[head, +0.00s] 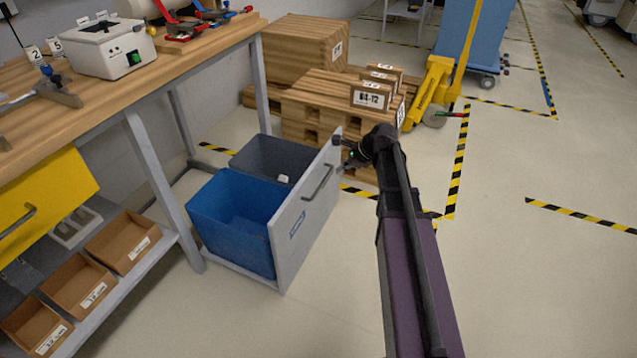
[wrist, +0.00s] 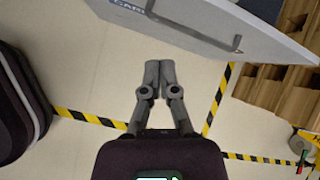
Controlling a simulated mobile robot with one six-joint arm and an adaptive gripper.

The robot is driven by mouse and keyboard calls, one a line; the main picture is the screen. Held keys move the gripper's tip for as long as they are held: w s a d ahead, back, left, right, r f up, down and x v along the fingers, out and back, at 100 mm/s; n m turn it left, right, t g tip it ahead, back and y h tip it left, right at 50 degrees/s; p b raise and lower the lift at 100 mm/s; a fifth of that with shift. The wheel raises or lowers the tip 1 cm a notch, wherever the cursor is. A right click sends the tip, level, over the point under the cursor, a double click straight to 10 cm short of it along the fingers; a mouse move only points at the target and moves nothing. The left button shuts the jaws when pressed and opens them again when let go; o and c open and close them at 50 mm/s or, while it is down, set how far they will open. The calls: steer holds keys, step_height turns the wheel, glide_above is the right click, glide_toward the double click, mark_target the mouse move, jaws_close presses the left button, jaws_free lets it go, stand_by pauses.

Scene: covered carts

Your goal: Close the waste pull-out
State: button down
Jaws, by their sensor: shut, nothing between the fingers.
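The waste pull-out stands open beside the workbench. Its light grey front panel (head: 300,222) has a dark bar handle (head: 318,183) and a blue label. Behind the panel sit a blue bin (head: 232,222) and a dark grey bin (head: 275,158). My gripper (head: 350,158) is by the far upper end of the panel in the head view, partly hidden by my arm. In the wrist view the panel (wrist: 215,25) and handle cross the top. My gripper (wrist: 160,64) is shut and empty there, its fingertips pointing at the panel's outer face.
The workbench (head: 190,62) with a yellow drawer (head: 40,195) and cardboard boxes (head: 122,240) is at left. Wooden pallets (head: 310,105) and a yellow pallet jack (head: 432,92) stand behind the pull-out. The floor to the right is clear, with striped tape.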

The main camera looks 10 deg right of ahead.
steer(key=w+d+m+b, duration=0.1)
steer(key=w+d+f+m, duration=0.1)
steer(key=w+m, duration=0.1)
steer(key=w+d+f+m+t+y+b, duration=0.1)
steer(key=m, duration=0.1)
steer(key=shift+w+d+b, duration=0.15)
steer(key=shift+d+b, duration=0.1)
steer(key=shift+b, duration=0.05)
steer(key=shift+a+f, duration=0.1)
steer(key=shift+f, duration=0.05)
steer(key=b, duration=0.7)
glide_toward(311, 175)
steer(key=x, duration=0.6)
steer(key=shift+d+f, duration=0.25)
steer(key=shift+d, duration=0.05)
steer(key=shift+w+a, duration=0.25)
steer(key=shift+a, duration=0.1)
